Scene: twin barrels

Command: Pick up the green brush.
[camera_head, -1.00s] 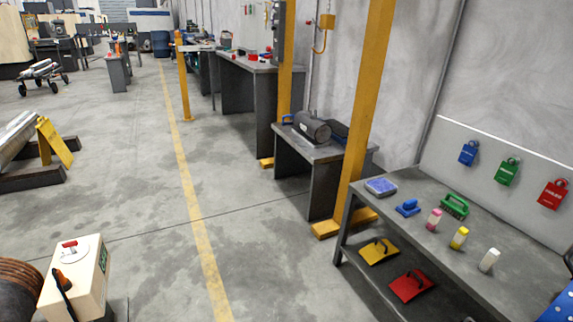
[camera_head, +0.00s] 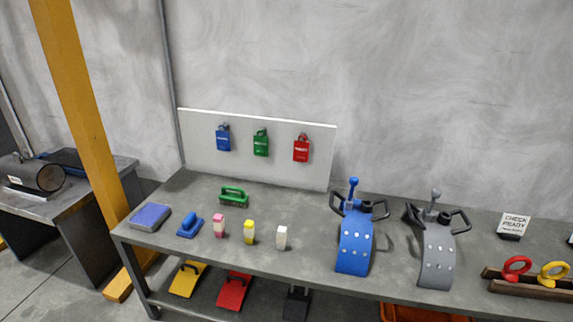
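The green brush (camera_head: 234,196) lies on the grey workbench (camera_head: 315,262), toward its back left, in front of a white board. It has a green handle arched over a green body, and nothing blocks it from view. A smaller blue brush-like tool (camera_head: 190,225) lies in front of it to the left. My gripper does not show in this view.
A blue-topped pad (camera_head: 150,216), pink (camera_head: 219,226), yellow (camera_head: 249,232) and white (camera_head: 282,237) bottles stand near the front edge. Blue (camera_head: 355,240) and grey (camera_head: 437,254) curved clamps stand to the right. A yellow post (camera_head: 77,110) rises left of the bench.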

